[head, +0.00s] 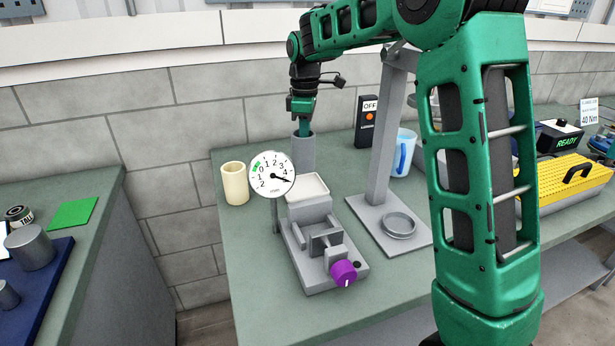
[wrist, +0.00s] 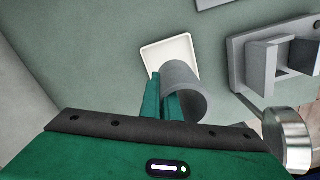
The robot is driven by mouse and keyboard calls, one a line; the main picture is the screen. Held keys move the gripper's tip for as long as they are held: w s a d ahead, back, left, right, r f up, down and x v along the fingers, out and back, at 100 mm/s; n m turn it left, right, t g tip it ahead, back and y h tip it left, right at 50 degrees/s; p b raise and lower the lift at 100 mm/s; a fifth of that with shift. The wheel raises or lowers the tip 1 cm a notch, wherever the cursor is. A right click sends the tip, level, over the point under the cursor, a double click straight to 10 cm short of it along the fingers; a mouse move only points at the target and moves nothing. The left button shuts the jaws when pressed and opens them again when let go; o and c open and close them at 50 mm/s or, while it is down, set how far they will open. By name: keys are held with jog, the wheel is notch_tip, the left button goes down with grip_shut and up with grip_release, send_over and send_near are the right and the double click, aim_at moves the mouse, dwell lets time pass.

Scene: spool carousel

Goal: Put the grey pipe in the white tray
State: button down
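The grey pipe (head: 304,155) is upright behind the white tray (head: 308,187) in the head view. My gripper (head: 303,129) points down at the pipe's top end. In the wrist view the fingers (wrist: 164,98) are close together at the left wall of the pipe (wrist: 187,92), one outside and one over its mouth, and look shut on that wall. The white tray (wrist: 150,55) looks empty; the pipe covers its lower right corner in the wrist view. The pipe's lower end is hidden in the head view, so I cannot tell whether it touches anything.
A round dial gauge (head: 272,175) stands left of the tray, beside a cream cup (head: 236,184). A grey fixture with a purple knob (head: 343,272) is in front of the tray. A grey stand (head: 380,150) and a mug (head: 403,155) are to the right.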

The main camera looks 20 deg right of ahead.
jog(key=shift+f, duration=3.45)
jog(key=c, duration=2)
grip_release()
jog(key=shift+f, duration=0.1)
notch_tip(320, 180, up, 12)
jog(key=shift+r, duration=0.1)
jog(key=shift+s, duration=0.1)
